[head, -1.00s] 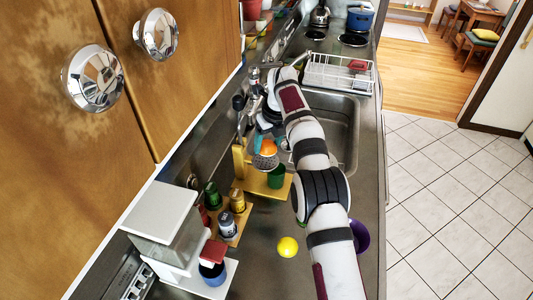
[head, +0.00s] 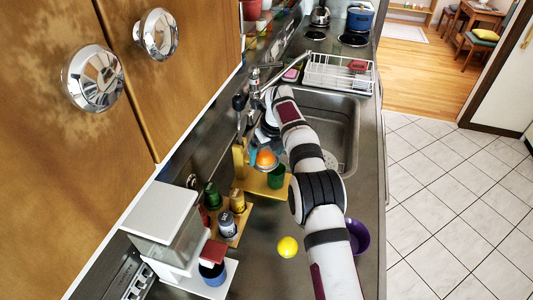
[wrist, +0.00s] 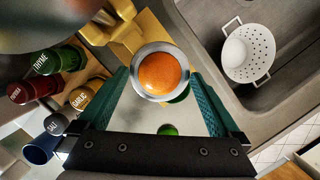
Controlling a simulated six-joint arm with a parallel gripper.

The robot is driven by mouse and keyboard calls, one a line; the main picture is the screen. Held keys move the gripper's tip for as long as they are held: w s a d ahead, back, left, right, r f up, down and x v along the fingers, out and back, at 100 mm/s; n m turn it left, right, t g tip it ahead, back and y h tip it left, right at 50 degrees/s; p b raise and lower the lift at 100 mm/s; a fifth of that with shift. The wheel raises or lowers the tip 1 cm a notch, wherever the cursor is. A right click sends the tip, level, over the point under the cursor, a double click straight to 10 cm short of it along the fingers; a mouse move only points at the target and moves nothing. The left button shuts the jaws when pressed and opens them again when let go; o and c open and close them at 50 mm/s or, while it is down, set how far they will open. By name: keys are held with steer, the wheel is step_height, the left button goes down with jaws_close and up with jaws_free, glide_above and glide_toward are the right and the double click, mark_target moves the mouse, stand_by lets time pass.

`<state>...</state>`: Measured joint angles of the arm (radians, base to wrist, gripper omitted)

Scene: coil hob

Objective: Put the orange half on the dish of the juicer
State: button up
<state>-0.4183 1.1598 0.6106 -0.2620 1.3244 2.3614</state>
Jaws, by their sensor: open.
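The orange half (head: 265,157) sits in the round grey dish (head: 264,168) of the juicer, and my gripper's arm reaches in behind it. The juicer has a yellow base (head: 255,187) and a yellow upright (head: 238,162). In the wrist view the orange half (wrist: 162,73) lies inside the dish's pale rim (wrist: 160,46), rounded side toward the camera. My gripper (wrist: 160,78) is open. Its teal fingers stand on the left and right of the dish, with gaps seen between them and the orange. The dish's underside is hidden.
A green cup (head: 276,177) stands on the juicer's base by the dish. Spice jars (head: 227,221) stand at the near left. A yellow ball (head: 287,247) and a purple bowl (head: 359,236) are on the counter. A white colander (wrist: 248,54) lies in the sink.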

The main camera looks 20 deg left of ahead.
steer(key=v, duration=1.2)
steer(key=s+d+r+n, duration=0.6)
steer(key=s+d, duration=0.2)
steer(key=d, duration=0.1)
steer(key=s+d+f+n, duration=0.2)
steer(key=s+d+n, duration=0.2)
steer(key=s, duration=0.7)
steer(key=s+d+f+n+g, duration=0.1)
steer(key=s+d+n, duration=0.3)
steer(key=s, duration=0.7)
steer(key=s+d+f+n+g, duration=0.1)
steer(key=s+d+f+n, duration=0.2)
steer(key=s+n, duration=0.4)
steer(key=s+d, duration=0.1)
steer(key=s, duration=0.3)
steer(key=shift+d+f, duration=0.3)
steer(key=shift+f, duration=0.05)
